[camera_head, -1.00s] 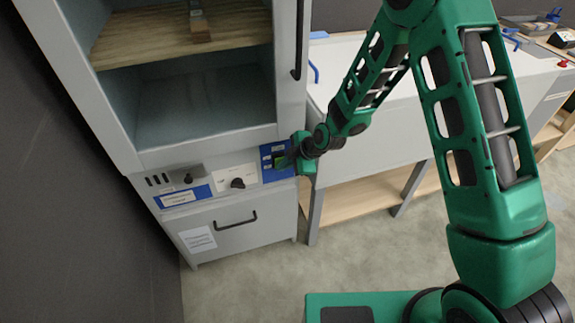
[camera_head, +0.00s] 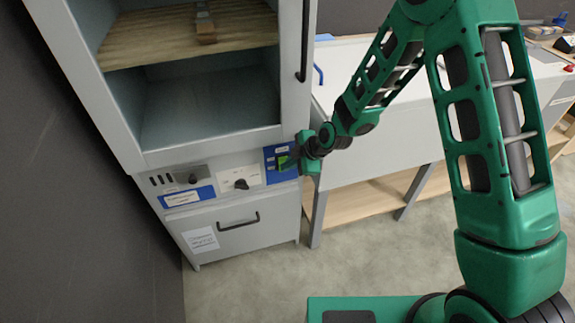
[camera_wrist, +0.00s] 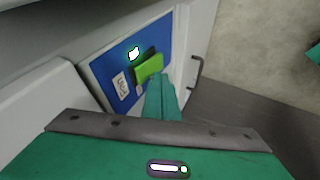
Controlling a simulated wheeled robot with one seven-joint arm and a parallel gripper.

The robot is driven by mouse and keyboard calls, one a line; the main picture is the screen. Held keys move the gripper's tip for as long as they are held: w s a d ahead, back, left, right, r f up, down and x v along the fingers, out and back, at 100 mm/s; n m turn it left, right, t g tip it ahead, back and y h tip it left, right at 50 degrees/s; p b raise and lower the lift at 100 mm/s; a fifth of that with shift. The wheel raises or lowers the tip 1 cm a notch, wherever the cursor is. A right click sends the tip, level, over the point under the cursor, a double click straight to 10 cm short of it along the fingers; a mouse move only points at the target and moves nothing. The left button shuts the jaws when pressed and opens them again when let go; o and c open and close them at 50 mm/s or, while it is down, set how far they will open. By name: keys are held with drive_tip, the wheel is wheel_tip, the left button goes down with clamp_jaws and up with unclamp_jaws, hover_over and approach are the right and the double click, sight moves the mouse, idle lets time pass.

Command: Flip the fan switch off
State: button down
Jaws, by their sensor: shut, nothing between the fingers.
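The fan switch (camera_wrist: 149,69) is a green rocker on a blue panel (camera_wrist: 103,69) in the wrist view. A small lit white indicator sits just above it. In the head view the blue panel (camera_head: 271,163) is at the right end of the cabinet's control strip, and the green switch (camera_head: 284,162) shows beside my gripper. My gripper (camera_wrist: 157,80) is shut and empty, its fingertips at the lower edge of the switch in the wrist view. Whether they touch the switch, I cannot tell.
The grey cabinet has an open upper compartment with a wooden shelf (camera_head: 150,48), a black dial (camera_head: 241,184) and a lower drawer with a black handle (camera_head: 238,221). A white bench (camera_head: 400,125) stands to the right. Floor in front is clear.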

drive_tip(key=s+v, duration=0.1)
drive_tip(key=v, duration=1)
drive_tip(key=shift+s+d, duration=0.25)
drive_tip(key=shift+s, duration=0.2)
drive_tip(key=shift+f, duration=0.15)
